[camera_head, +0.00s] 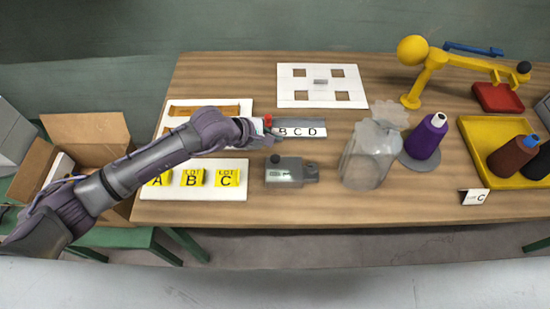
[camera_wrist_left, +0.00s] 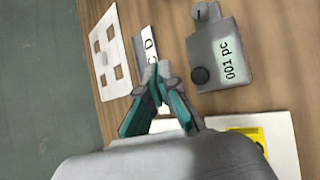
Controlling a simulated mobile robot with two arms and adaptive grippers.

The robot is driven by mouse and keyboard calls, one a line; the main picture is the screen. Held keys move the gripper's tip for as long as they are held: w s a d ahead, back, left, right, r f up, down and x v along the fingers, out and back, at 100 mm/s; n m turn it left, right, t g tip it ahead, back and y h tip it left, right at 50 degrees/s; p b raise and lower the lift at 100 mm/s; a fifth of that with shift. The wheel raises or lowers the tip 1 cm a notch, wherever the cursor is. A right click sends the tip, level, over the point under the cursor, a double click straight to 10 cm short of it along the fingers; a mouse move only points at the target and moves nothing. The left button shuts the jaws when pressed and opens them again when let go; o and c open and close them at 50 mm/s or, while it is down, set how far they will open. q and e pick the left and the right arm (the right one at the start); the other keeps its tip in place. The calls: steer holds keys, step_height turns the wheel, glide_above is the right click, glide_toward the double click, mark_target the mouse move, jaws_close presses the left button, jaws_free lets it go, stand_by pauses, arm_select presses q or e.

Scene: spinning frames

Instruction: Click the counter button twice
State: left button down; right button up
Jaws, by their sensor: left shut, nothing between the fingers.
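The counter (camera_head: 290,173) is a small grey box on the table, with a round black button (camera_head: 276,158) on its upper left. In the left wrist view the counter (camera_wrist_left: 222,50) shows the reading "001 pc" beside the black button (camera_wrist_left: 200,75). My left gripper (camera_head: 272,136) is shut and empty, just behind the counter in the head view. In the left wrist view its fingertips (camera_wrist_left: 162,72) lie left of the button, apart from it, in front of the letter strip. My right gripper is in neither view.
Left of the counter is a white board with yellow lot blocks (camera_head: 191,178). Behind is a strip lettered B C D (camera_head: 299,132) and a white plate with square holes (camera_head: 290,98).

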arm_select(q)
steer(key=b, duration=0.3)
glide_above(274, 159)
step_height(274, 159, down, 6)
steer(key=shift+r, duration=0.15)
steer(key=shift+f+b, duration=0.55)
steer(key=shift+b, duration=0.2)
stand_by(0.4)
steer(key=shift+f+b, duration=0.4)
steer(key=shift+b, duration=0.15)
steer(key=shift+f+b, duration=0.65)
steer(key=shift+b, duration=0.05)
stand_by(0.6)
steer(key=shift+r, duration=0.1)
steer(key=shift+r+p, duration=0.6)
steer(key=shift+r, duration=0.4)
